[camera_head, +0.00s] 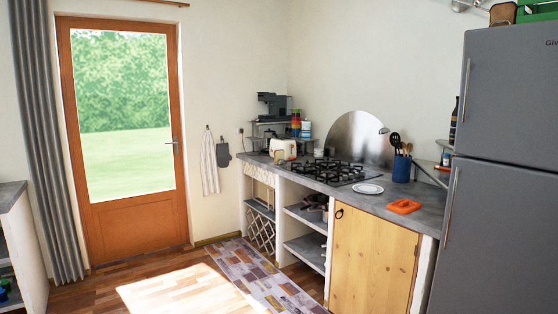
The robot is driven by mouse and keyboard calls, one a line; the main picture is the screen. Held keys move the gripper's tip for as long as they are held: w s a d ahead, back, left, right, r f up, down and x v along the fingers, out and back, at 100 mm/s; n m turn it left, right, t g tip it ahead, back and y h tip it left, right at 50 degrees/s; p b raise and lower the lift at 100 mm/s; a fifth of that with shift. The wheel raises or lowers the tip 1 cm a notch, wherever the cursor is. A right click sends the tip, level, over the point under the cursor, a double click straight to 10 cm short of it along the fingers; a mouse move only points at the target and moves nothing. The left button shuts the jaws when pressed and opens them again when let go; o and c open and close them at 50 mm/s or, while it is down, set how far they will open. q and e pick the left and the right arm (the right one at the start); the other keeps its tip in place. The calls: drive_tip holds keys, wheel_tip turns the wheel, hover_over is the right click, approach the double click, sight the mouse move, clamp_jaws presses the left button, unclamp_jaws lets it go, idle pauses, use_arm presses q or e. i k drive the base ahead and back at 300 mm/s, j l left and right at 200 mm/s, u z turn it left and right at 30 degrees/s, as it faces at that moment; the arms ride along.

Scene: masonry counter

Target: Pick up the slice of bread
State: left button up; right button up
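A small tan, flat piece that looks like the slice of bread (279,157) stands at the front of the white toaster (290,149), near the far left end of the grey counter. It is too small to tell whether it touches the toaster. Neither of my grippers is in view.
The counter (385,199) also holds a black gas hob (338,172), a white plate (368,188), an orange board-like item (404,206) and a blue utensil pot (401,169). A coffee machine (273,104) stands above the corner. A grey fridge (505,180) closes the right side. A patterned rug (262,278) lies before the counter; the wooden floor is open.

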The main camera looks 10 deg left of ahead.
sight(279, 155)
drive_tip(key=u, duration=0.45)
drive_tip(key=i, duration=1.75)
drive_tip(key=i+j, duration=0.15)
drive_tip(key=i, duration=3.4)
drive_tip(key=l+z, duration=0.05)
